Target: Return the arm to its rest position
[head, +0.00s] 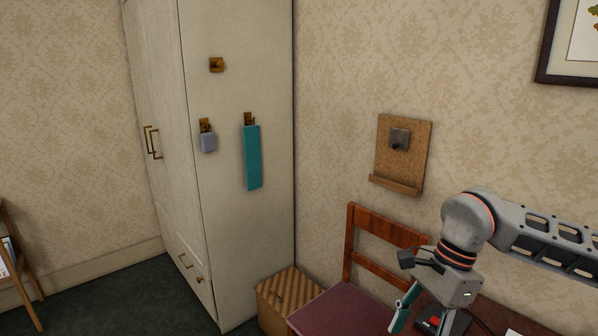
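My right arm reaches in from the right edge, with its forearm raised and its gripper (428,322) pointing down at the bottom of the head view. The gripper's fingers, with teal parts, stand apart. It is open, in front of the chair's right side. Its fingertips are close to the bottom edge of the picture. A small red and black thing (434,322) shows between and behind the fingers; I cannot tell what it is, and nothing looks gripped. My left gripper is not in view.
A wooden chair (327,309) with a dark red seat stands below a cork board (417,150) on the wall. A ribbed box (288,295) sits beside a cream wardrobe (238,240). Hooks on the wardrobe hold a teal strip (253,158) and a small grey-blue item (208,142).

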